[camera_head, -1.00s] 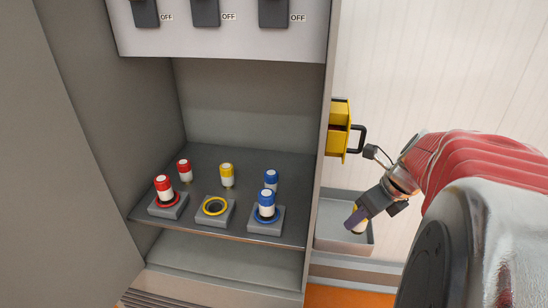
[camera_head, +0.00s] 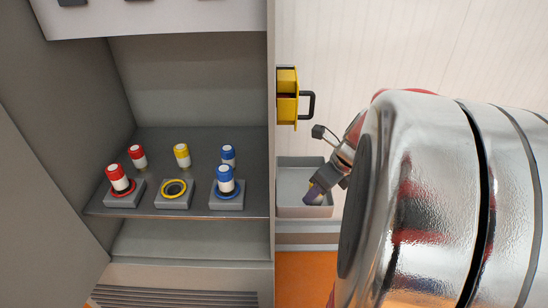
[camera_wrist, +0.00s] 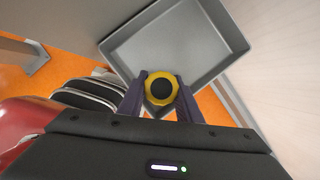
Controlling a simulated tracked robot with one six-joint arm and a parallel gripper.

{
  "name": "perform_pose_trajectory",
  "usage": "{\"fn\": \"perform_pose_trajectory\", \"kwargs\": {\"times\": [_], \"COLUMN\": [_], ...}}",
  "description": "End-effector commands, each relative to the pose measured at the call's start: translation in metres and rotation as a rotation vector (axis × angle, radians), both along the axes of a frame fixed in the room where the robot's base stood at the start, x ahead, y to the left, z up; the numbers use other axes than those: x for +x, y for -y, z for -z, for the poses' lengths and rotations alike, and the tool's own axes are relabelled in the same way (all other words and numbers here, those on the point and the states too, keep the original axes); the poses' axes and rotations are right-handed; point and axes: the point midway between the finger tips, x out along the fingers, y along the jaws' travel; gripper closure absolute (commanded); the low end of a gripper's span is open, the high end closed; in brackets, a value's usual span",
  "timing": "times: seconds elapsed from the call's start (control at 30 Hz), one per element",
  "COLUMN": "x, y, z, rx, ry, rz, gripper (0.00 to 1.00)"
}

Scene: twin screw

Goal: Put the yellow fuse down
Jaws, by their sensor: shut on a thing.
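My gripper (camera_wrist: 161,92) is shut on a yellow-topped fuse (camera_wrist: 160,86), with a dark jaw on each side of it. Below it is a grey open tray (camera_wrist: 190,45), and the fuse is over the tray's near corner in the wrist view. In the head view my gripper (camera_head: 316,196) points down at the right part of the tray (camera_head: 300,212). The fuse is mostly hidden there, and I cannot tell whether it touches the tray floor. Another yellow fuse (camera_head: 181,156) stands on the cabinet shelf behind an empty yellow-ringed socket (camera_head: 174,191).
Red fuses (camera_head: 119,178) and blue fuses (camera_head: 224,180) stand on the cabinet shelf (camera_head: 150,213), one of each in a socket. A yellow box with a black handle (camera_head: 287,97) is on the wall above the tray. The rest of the tray looks empty.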

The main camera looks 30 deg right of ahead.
Motion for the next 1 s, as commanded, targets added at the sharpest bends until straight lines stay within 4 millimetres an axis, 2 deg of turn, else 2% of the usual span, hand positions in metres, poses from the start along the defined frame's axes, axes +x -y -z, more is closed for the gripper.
{"fn": "perform_pose_trajectory", "kwargs": {"times": [0.67, 0.7, 0.8, 1.0], "x": [0.001, 0.000, 0.000, 0.001], "y": [-0.001, -0.001, -0.001, -0.001], "z": [0.012, 0.012, 0.012, 0.012], "rx": [0.000, 0.001, 0.001, 0.000], "ry": [0.001, 0.000, 0.000, 0.000], "rz": [-0.001, -0.001, -0.001, -0.001], "gripper": [1.00, 0.66, 0.61, 0.61]}}
